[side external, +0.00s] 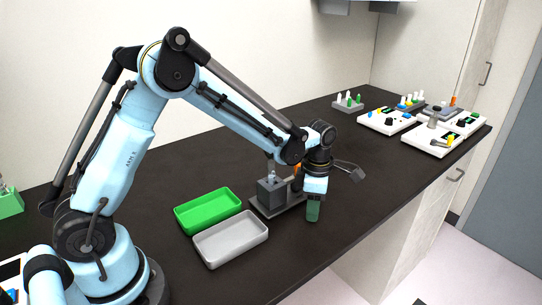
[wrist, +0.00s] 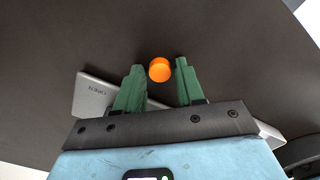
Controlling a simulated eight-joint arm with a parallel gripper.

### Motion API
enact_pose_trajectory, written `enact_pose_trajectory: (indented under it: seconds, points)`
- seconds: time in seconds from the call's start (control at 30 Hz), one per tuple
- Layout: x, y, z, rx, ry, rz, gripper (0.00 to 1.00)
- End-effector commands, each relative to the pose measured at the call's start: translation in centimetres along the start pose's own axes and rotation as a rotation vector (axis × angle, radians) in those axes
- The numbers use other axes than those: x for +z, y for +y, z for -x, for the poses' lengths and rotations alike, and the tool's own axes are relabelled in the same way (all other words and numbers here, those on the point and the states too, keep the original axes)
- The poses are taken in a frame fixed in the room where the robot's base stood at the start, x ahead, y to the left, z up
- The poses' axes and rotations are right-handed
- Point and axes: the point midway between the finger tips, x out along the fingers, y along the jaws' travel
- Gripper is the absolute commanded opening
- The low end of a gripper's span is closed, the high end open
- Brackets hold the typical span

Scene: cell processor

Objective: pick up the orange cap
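The orange cap (wrist: 159,69) is seen from above in the wrist view, between the tips of my green gripper fingers. My gripper (wrist: 159,66) is open, and a dark gap shows between the cap and each finger; I cannot tell the height difference. In the side view my gripper (side external: 313,210) points down at the right of a grey fixture (side external: 271,193). An orange patch (side external: 297,171) shows there beside my wrist, partly hidden; I cannot tell if it is the cap. The fixture's grey base plate (wrist: 93,95) lies behind the fingers in the wrist view.
A green tray (side external: 208,211) and a grey tray (side external: 232,240) lie left of the fixture. White devices (side external: 390,121) and a small tube rack (side external: 348,105) stand farther back. The dark bench between is clear.

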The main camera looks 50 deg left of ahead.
Motion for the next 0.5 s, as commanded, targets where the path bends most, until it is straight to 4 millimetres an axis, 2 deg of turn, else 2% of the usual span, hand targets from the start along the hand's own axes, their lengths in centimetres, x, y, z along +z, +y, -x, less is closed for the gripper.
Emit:
enact_pose_trajectory:
  seconds: [0.03, 0.23, 0.5]
  points:
    - [0.0, 0.0, 0.01, 0.0, 0.0, 0.0, 0.3]
    - [0.0, 0.0, 0.02, 0.0, 0.0, 0.0, 0.0]
    - [0.0, 0.0, 0.05, 0.0, 0.0, 0.0, 0.0]
